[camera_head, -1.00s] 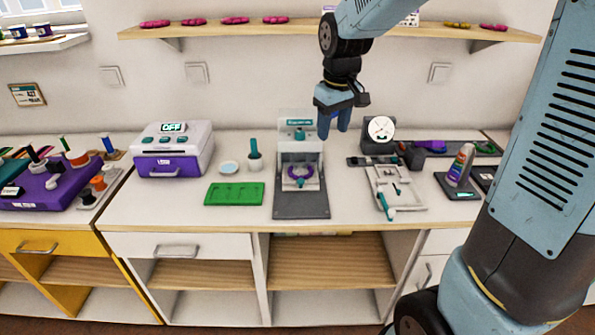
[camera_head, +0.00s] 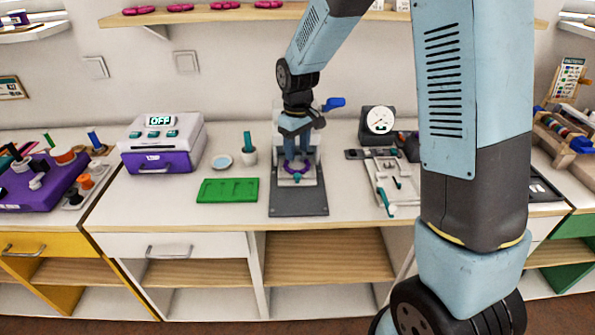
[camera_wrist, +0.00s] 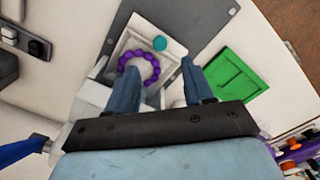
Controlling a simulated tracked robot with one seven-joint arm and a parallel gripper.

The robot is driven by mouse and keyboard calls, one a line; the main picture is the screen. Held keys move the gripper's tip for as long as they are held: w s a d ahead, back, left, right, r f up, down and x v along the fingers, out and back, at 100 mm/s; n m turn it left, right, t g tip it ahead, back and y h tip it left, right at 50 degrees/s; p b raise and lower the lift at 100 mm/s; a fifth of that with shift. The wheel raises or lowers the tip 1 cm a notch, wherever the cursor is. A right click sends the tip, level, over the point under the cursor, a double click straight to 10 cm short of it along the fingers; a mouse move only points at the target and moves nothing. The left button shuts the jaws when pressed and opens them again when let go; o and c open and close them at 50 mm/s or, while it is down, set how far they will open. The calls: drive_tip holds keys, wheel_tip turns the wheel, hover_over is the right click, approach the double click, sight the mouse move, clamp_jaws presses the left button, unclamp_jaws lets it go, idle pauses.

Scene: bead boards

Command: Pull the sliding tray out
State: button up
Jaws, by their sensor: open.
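The sliding tray (camera_head: 308,178) is a small white tray with a teal knob (camera_head: 297,177) at its front, on the dark grey base (camera_head: 298,203) of a tabletop device. A ring of purple beads (camera_wrist: 153,77) lies on the tray, and the teal knob (camera_wrist: 159,44) shows beyond it in the wrist view. My gripper (camera_head: 296,160) points down over the tray, open and empty. In the wrist view, my gripper (camera_wrist: 160,73) has its fingers spread behind the knob, around the bead ring's near side. I cannot tell whether they touch anything. My arm hides much of the device's upper part.
A blue lever (camera_head: 334,103) sticks out at the device's right. A green board (camera_head: 228,190), a cup (camera_head: 249,156) and a white-purple oven-like box (camera_head: 162,140) stand left. A dial gauge (camera_head: 379,121) and a white frame (camera_head: 400,185) are right. The front counter edge is clear.

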sight(298, 174)
wheel_tip(298, 174, down, 9)
drive_tip(key=shift+r, duration=0.1)
idle(0.3)
drive_tip(key=shift+c, duration=0.3)
clamp_jaws()
idle(0.3)
